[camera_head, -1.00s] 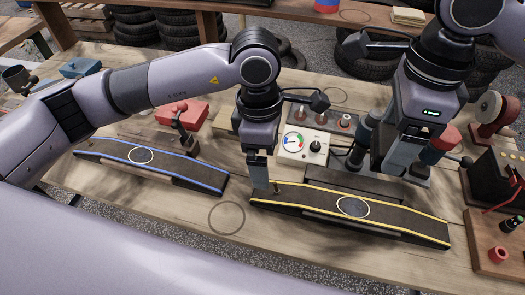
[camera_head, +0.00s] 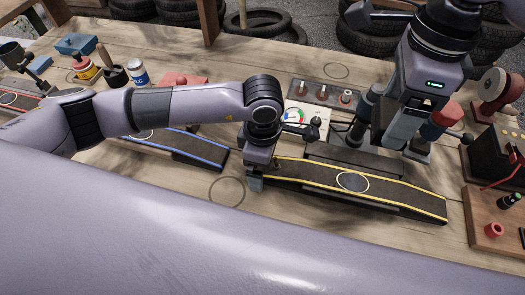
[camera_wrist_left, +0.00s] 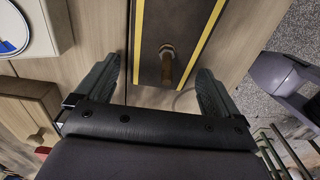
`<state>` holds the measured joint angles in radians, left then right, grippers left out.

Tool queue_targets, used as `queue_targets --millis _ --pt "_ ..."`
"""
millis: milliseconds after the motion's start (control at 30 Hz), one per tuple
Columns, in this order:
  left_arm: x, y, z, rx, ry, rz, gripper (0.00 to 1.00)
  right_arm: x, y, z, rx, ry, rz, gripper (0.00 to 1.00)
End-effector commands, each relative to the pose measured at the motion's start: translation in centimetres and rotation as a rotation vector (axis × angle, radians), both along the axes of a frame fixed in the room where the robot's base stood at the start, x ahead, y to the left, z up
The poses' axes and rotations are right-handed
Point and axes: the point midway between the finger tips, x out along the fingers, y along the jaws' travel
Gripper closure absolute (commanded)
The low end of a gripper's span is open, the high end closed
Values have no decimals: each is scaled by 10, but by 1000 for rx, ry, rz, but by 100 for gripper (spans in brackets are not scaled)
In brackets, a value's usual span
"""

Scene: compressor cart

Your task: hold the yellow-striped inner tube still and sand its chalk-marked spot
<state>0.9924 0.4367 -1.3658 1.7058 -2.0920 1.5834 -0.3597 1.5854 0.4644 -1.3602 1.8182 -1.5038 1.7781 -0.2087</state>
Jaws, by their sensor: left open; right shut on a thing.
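The yellow-striped inner tube (camera_head: 400,194) lies as a dark strip on a low support, right of centre in the head view. Its white chalk ring (camera_head: 352,181) is uncovered. My left gripper (camera_head: 256,184) is at the tube's left end. In the left wrist view its open fingers (camera_wrist_left: 158,78) stand on either side of the tube's end (camera_wrist_left: 176,35) and a brass valve stem (camera_wrist_left: 167,66), with gaps at both sides.
A blue-striped strip (camera_head: 190,150) lies left, partly behind my left arm. A gauge box (camera_head: 308,119) stands behind the yellow-striped tube. A dark machine (camera_head: 493,160) and a wooden board (camera_head: 490,215) are at the right. Bare table lies in front of the tube.

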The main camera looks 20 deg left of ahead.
Motion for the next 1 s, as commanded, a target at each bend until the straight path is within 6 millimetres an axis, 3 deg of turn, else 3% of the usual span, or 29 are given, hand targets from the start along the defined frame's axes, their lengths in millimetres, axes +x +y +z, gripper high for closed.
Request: queue_targets --millis 300,367,533,1000 --pt "0 0 -3 -1 -1 0 4 0 0 0 0 0 0 50" --pt "0 0 -3 -1 -1 0 21 0 0 0 0 0 0 50" --pt "0 0 -3 -1 -1 0 76 0 0 0 0 0 0 50" --pt "0 0 -2 -1 -1 0 77 0 0 0 0 0 0 50"
